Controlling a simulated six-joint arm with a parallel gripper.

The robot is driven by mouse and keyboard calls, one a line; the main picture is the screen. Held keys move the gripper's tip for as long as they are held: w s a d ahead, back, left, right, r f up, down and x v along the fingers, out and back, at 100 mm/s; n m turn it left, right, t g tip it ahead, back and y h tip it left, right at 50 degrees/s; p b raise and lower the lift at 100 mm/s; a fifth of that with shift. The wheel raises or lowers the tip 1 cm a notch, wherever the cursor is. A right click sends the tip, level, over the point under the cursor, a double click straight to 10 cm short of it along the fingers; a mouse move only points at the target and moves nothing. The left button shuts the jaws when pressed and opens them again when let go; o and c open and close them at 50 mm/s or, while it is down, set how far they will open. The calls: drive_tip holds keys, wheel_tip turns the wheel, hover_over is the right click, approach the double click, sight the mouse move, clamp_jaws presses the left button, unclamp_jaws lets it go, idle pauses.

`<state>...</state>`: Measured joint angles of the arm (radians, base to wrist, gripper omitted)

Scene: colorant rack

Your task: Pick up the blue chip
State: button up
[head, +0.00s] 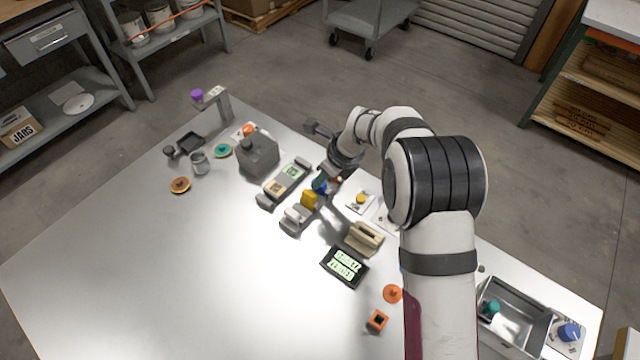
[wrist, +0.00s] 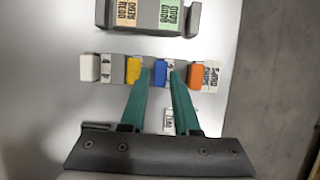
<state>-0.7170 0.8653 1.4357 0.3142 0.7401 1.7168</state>
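The blue chip (wrist: 160,73) stands in a slot of the grey rack (wrist: 116,72), between a yellow chip (wrist: 133,70) and an orange chip (wrist: 196,76). A white chip (wrist: 89,67) is at the rack's left end. My gripper (wrist: 160,76) is over the rack with its two teal fingers apart, one on each side of the blue chip. I see no clear squeeze on it; contact is hard to tell. In the head view the blue chip (head: 320,188) is partly hidden by my gripper (head: 322,181).
A black display (head: 345,266) and a beige block (head: 364,237) are nearer. A metal tray (head: 515,315) is at the lower right. The table's left front is clear.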

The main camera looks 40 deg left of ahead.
drive_tip(key=x, duration=0.3)
drive_tip(key=shift+f, duration=0.15)
clamp_jaws()
drive_tip(key=shift+r, duration=0.5)
wheel_tip(320, 180, up, 3)
drive_tip(key=shift+r, duration=0.1)
drive_tip(key=w+d+r, duration=0.3)
drive_tip(key=d+r, duration=0.3)
drive_tip(key=d, duration=0.4)
drive_tip(key=s+d, duration=0.5)
drive_tip(key=s, duration=0.1)
drive_tip(key=shift+d, duration=0.25)
